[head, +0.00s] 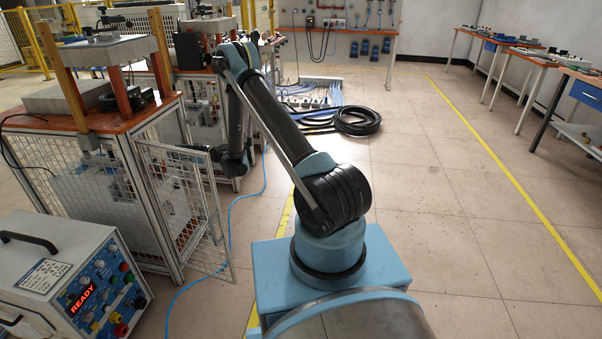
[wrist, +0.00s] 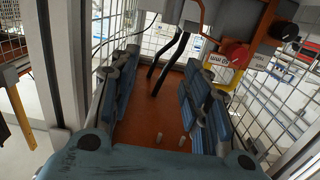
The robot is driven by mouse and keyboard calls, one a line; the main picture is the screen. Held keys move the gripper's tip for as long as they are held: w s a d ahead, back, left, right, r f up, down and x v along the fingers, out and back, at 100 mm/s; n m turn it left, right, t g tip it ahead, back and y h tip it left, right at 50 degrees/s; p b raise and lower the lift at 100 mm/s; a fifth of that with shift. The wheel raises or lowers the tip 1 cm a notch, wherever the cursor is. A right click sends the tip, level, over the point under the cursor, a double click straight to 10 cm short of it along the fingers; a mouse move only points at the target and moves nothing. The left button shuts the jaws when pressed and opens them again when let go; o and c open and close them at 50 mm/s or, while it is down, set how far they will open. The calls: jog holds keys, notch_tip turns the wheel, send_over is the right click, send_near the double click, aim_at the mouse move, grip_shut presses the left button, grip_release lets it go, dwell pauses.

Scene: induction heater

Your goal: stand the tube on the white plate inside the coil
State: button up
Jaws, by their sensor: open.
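My gripper (wrist: 160,72) is open in the wrist view, with blue and black fingers on both sides and nothing visible between the tips. Its teal body fills the bottom edge. Beyond the fingers is an orange-brown surface (wrist: 158,112) inside a mesh enclosure. Small pale pegs (wrist: 185,141) show low between the fingers; I cannot tell whether one is the tube. Two dark curved bars (wrist: 170,62) come down near the fingertips; I cannot tell whether they belong to the coil. I cannot make out the white plate.
A mesh cage (head: 165,207) under an orange-topped bench has its door (head: 195,205) swung open. A control box (head: 65,275) reading READY stands at front left. A black hose coil (head: 355,121) lies behind; floor at right is clear.

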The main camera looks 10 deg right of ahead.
jog(key=s+d+r+m+g+h, duration=0.1)
jog(key=s+d+r+h, duration=0.1)
jog(key=d+r, duration=0.45)
jog(key=s+d+r+m+h, duration=0.1)
jog(key=s+d+r, duration=0.15)
jog(key=r, duration=0.65)
jog(key=s+d+r+m+g+h, duration=0.1)
jog(key=s+d+r+h, duration=0.1)
jog(key=s+d+r, duration=0.4)
jog(key=s+d+r+m+h, duration=0.1)
jog(key=s+d+r+h, duration=0.1)
jog(key=s+d, duration=0.4)
jog(key=s+d+f+m+h, duration=0.2)
jog(key=s+d+m+h, duration=0.1)
jog(key=s+d, duration=0.6)
jog(key=s+d+f+m+g+h, duration=0.1)
jog(key=s+d+f+m+h, duration=0.2)
jog(key=s+d, duration=0.7)
jog(key=s+d+f+m+g+h, duration=0.1)
jog(key=s+d+f+m+h, duration=0.1)
jog(key=s+d, duration=0.8)
jog(key=s+m+h, duration=0.1)
jog(key=s, duration=0.6)
jog(key=shift+f, duration=0.2)
jog(key=shift+w+f, duration=0.2)
jog(key=shift+w, duration=0.15)
